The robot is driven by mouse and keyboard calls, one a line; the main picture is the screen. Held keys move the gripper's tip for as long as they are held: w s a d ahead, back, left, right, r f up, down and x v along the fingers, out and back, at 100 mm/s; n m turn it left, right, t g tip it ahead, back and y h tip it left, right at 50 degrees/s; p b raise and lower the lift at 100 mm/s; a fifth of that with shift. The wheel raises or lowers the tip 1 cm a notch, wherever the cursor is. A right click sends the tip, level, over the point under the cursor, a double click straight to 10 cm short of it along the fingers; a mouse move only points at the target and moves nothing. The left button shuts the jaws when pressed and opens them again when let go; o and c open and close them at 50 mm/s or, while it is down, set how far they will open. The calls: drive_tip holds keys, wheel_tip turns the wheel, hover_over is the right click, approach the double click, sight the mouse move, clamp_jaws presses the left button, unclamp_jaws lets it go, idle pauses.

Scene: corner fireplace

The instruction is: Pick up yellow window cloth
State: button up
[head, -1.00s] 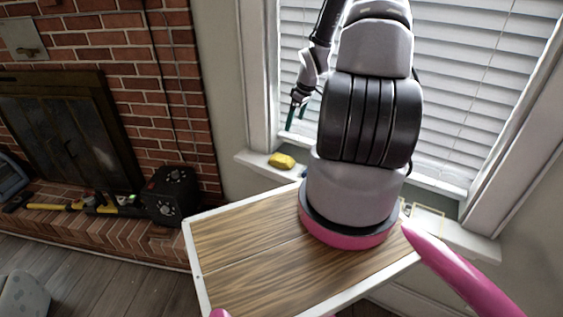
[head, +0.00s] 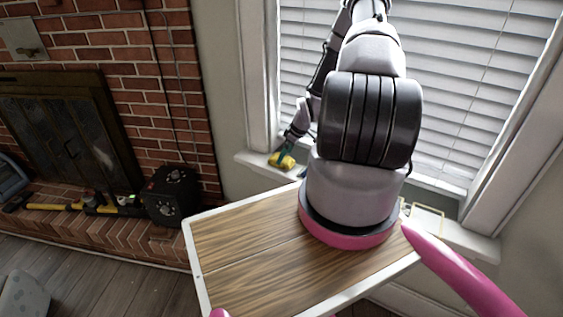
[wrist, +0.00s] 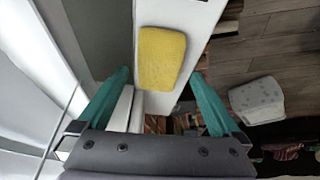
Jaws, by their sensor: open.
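The yellow window cloth (head: 283,161) lies on the white window sill, near the sill's left end in the head view. In the wrist view the cloth (wrist: 162,58) is a rounded yellow block lying on the white sill (wrist: 190,12). My gripper (head: 287,152) is right at the cloth in the head view and covers part of it. In the wrist view my gripper (wrist: 160,88) is open, with one teal finger on each side of the cloth's near end. I cannot tell whether the fingers touch it.
The window blinds (head: 460,90) and frame stand close behind the sill. A wooden-topped surface with a white rim (head: 192,255) is in front. A black box (head: 172,196) sits on the brick hearth to the left. A yellow frame-like item (head: 428,212) lies on the sill's right part.

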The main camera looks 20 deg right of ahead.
drive_tip(key=shift+x, duration=1.55)
drive_tip(key=shift+w+r, duration=0.1)
drive_tip(key=c, duration=1.2)
wheel_tip(320, 180, up, 10)
